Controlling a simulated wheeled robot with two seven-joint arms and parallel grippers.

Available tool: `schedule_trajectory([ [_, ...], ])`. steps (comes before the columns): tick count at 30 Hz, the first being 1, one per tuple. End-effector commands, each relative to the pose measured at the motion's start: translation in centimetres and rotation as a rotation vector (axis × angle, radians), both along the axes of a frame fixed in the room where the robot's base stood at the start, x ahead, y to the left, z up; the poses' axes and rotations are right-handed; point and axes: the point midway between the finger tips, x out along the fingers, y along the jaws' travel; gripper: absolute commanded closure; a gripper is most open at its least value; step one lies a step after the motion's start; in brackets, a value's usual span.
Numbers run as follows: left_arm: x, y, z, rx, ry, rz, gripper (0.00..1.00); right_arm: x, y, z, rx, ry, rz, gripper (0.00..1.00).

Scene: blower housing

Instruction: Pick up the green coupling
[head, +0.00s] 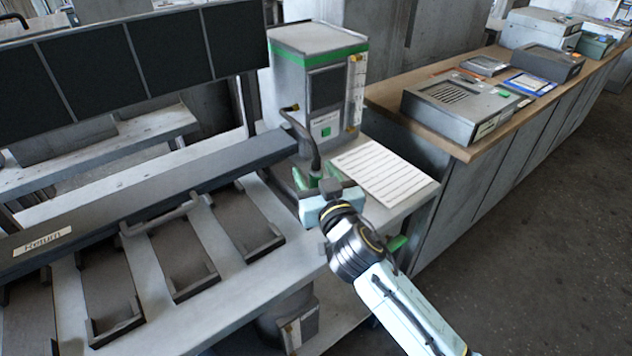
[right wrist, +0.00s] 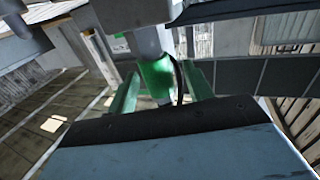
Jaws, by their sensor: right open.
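The green coupling (right wrist: 155,76) shows in the right wrist view at the end of a pale pipe, with a dark hose running beside it. It lies between the two spread fingers of my right gripper (right wrist: 162,86), and I cannot tell whether either finger touches it. In the head view, my right gripper (head: 318,187) is at the foot of the dark hose (head: 310,137) and largely hides the coupling. Green also shows on the fingers, so the two are hard to separate there. My left gripper is out of view.
A grey instrument box (head: 320,75) with a green band stands behind the gripper. A lined white sheet (head: 383,173) lies to the right. Several dark trays (head: 178,255) line the bench on the left. A wooden-topped counter (head: 452,146) holds more boxes at right.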

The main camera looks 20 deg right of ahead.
Motion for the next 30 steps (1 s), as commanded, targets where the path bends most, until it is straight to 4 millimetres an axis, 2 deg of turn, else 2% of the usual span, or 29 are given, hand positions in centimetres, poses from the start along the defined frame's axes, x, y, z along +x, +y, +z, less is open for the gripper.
schedule_trajectory([
  [5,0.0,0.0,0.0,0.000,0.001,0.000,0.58,0.0,0.0,0.0,0.000,0.001,0.000,0.50],
  [16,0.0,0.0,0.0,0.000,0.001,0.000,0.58,-0.1,0.0,0.0,0.000,0.001,0.000,0.99],
  [25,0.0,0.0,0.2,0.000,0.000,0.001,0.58,0.0,0.0,0.5,0.001,-0.002,0.000,1.00],
  [30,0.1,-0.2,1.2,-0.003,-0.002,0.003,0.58,0.0,0.0,3.3,0.001,-0.005,0.001,1.00],
])
